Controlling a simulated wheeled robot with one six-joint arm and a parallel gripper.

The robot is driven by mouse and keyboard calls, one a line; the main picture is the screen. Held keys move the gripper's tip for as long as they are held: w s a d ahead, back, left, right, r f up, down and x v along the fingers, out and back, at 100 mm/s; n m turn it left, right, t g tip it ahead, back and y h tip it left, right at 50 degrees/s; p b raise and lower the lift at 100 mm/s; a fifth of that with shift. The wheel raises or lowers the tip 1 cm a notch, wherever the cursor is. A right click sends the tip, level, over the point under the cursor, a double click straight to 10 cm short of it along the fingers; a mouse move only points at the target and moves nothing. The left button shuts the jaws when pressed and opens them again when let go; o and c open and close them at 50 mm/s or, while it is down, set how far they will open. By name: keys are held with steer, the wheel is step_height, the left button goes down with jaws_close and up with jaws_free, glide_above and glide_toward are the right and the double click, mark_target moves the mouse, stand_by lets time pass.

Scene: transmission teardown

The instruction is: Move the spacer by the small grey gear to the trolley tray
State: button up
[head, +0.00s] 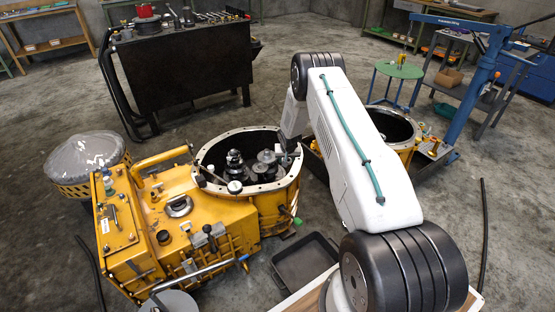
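The open round bore of the yellow transmission housing (275,190) holds a dark stepped gear stack (235,160) and a smaller grey gear stack (267,158) to its right. I cannot pick out the spacer; it is too small or hidden among the gears. My gripper (289,147) shows only as a small dark shape at the right rim of the bore, below my white wrist. Its fingers cannot be made out, nor whether it holds anything. A shallow black tray (303,263) lies low in front of the housing; I cannot tell whether it is the trolley tray.
A black tool cart (180,75) with tools on top stands at the back left. A second yellow housing (392,125) is partly behind my arm. A blue hoist (475,85), a green round stool (399,70) and a grey shelf cart (465,95) stand right.

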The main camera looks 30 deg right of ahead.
steer(key=shift+s+d+r, duration=0.1)
steer(key=shift+s+r, duration=0.1)
steer(key=shift+s, duration=0.35)
steer(key=shift+a+r, duration=0.2)
steer(key=shift+r, duration=0.4)
steer(key=shift+a+r, duration=0.2)
steer(key=shift+r, duration=0.4)
